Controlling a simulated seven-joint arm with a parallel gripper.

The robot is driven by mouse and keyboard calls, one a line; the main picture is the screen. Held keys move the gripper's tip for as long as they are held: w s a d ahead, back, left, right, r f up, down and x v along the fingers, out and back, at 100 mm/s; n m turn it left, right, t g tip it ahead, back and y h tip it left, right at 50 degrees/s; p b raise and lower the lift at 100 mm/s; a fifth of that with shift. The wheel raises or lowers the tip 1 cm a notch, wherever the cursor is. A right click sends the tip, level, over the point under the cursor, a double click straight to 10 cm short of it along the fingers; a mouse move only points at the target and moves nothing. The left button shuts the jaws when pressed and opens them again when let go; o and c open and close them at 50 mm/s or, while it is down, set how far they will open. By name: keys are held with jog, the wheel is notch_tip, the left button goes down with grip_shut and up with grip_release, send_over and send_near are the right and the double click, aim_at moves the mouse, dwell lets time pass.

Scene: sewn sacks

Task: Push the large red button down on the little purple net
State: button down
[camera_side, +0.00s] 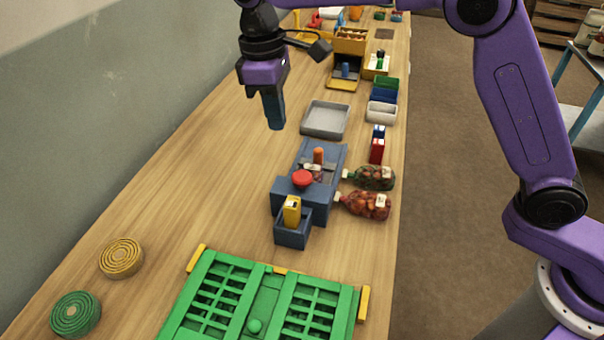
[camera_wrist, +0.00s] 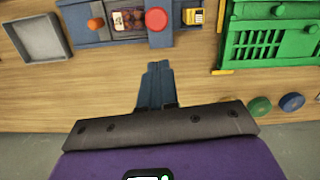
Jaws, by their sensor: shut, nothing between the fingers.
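A large red button (camera_side: 302,179) sits on the blue sewing station (camera_side: 291,196); it also shows at the top of the wrist view (camera_wrist: 156,19). A small dark net with a pale label (camera_side: 313,173) lies in the station's bed next to the button, and it shows between the button and an orange knob in the wrist view (camera_wrist: 130,20). Its purple colour is hard to make out. My gripper (camera_side: 275,124) is shut and empty, pointing down above the table, behind and left of the station. Its closed fingers also show in the wrist view (camera_wrist: 157,68), apart from the button.
An orange knob (camera_side: 318,155) stands up from the station, and a yellow block (camera_side: 292,210) sits in its front box. Two filled nets (camera_side: 375,178) lie to its right. A grey tray (camera_side: 309,133) stands behind. A green crate (camera_side: 172,330) is in front.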

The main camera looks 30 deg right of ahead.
jog(key=shift+w+a+r, duration=0.1)
jog(key=shift+r, duration=1.4)
jog(key=shift+w+a+r, duration=0.1)
jog(key=shift+r, duration=1.35)
jog(key=shift+s, duration=0.1)
jog(key=s+d+f, duration=0.4)
jog(key=s+d, duration=0.5)
jog(key=s, duration=0.1)
jog(key=s+d+f+n+y, duration=0.1)
jog(key=s+d+f, duration=0.3)
jog(key=s+d, duration=0.4)
jog(key=s+d+f+n+t, duration=0.1)
jog(key=s+d+f, duration=0.3)
jog(key=s+d, duration=0.5)
jog(key=s, duration=0.3)
jog(key=shift+s+d, duration=0.35)
jog(key=shift+s, duration=0.05)
jog(key=shift+r, duration=0.1)
